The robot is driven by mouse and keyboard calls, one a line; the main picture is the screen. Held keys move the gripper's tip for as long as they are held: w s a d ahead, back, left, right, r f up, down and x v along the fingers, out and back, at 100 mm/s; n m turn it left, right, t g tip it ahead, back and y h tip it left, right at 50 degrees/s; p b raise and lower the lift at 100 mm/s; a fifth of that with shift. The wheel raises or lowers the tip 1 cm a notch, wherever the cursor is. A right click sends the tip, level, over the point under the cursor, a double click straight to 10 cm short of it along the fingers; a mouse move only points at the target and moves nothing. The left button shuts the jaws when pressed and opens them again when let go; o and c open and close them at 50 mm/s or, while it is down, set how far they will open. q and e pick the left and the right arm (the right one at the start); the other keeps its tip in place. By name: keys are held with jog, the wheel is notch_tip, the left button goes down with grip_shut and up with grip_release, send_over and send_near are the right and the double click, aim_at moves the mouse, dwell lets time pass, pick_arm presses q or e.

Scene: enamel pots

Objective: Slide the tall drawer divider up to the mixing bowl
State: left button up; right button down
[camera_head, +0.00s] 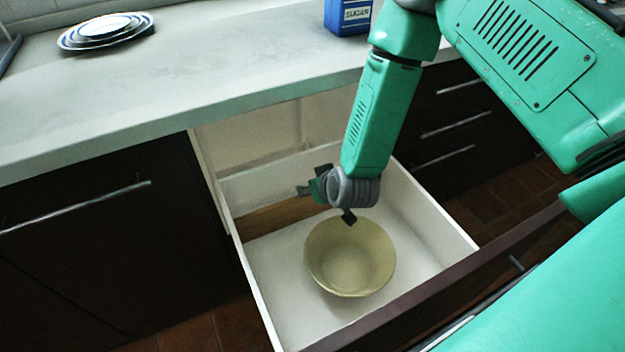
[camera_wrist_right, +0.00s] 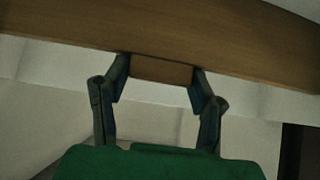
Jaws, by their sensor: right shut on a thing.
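The tall drawer divider (camera_head: 278,216) is a brown wooden board standing across the open drawer, behind the mixing bowl; my arm hides its right part. The cream mixing bowl (camera_head: 350,257) stands upright on the drawer floor. White floor shows between the divider's visible left part and the bowl; closer to my arm I cannot tell the gap. My right gripper (camera_head: 306,189) is at the divider. In the right wrist view, its fingers (camera_wrist_right: 159,74) are shut on a small wooden block on the divider (camera_wrist_right: 225,48). The bowl is not in that view. My left gripper is not in view.
The open drawer has white side walls (camera_head: 432,208) and a dark front (camera_head: 440,284). The grey countertop (camera_head: 210,70) lies beyond it, with stacked plates (camera_head: 105,30) and a blue sugar tin (camera_head: 347,15). Drawer floor left of the bowl is bare.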

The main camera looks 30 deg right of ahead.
jog(key=shift+s+f, duration=0.15)
jog(key=shift+f, duration=0.05)
dwell(0.7)
jog(key=c, duration=0.6)
grip_release()
jog(key=shift+c, duration=0.2)
jog(key=p+v, duration=1.1)
jog(key=v, duration=0.5)
jog(key=shift+p, duration=0.4)
jog(key=shift+r, duration=0.1)
